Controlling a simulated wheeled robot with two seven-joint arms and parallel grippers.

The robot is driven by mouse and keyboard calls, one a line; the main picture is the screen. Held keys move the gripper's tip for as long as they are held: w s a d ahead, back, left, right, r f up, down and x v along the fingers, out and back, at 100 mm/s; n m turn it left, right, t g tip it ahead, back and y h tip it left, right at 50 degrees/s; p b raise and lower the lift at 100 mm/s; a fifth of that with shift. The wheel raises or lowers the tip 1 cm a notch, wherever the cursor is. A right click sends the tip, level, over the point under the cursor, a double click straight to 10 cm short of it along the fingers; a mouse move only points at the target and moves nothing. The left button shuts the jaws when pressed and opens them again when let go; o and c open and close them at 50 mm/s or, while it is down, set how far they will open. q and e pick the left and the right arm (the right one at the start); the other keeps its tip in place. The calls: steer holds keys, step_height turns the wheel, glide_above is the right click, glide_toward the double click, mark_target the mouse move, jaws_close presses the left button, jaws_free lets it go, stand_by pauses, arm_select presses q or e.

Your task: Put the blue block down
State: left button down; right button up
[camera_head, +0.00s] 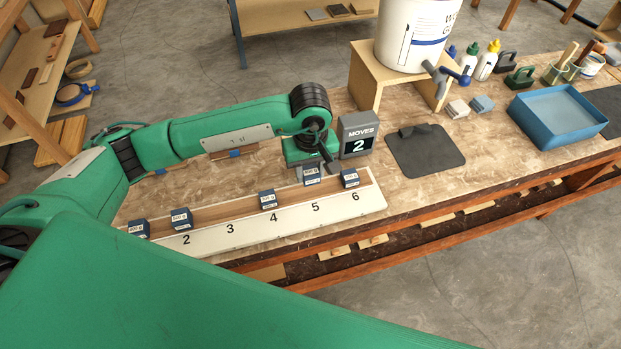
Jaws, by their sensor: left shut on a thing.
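My left gripper (315,171) reaches down from the left arm over the far side of the numbered board, near number 5. It is shut on a blue block (312,178) with a white label. This block shows slightly higher than its neighbours, apparently a little above the board; the exact gap cannot be told. The long white-fronted board (330,212) has a wooden ledge. Other blue blocks stand on it at the left end (138,229), at number 2 (181,220), at 4 (267,199) and at 6 (349,178). The place at 3 is bare. My right gripper is not in view.
A grey "MOVES" display (357,134) showing 2 stands just behind the board. A dark mat (425,150), a wooden stand (372,85) with a white bucket (415,35), and a blue tray (556,115) are to the right. Bottles and small blocks stand behind.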

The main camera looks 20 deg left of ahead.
mark_target(310, 191)
arm_select(q)
steer(key=shift+f, duration=0.55)
step_height(310, 191, down, 4)
steer(key=shift+p, duration=0.55)
steer(key=shift+f, duration=0.1)
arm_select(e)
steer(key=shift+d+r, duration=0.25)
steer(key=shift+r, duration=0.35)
arm_select(q)
steer(key=shift+f, duration=0.15)
steer(key=c, duration=1.4)
jaws_free()
steer(key=shift+b, duration=0.3)
steer(key=o, duration=0.5)
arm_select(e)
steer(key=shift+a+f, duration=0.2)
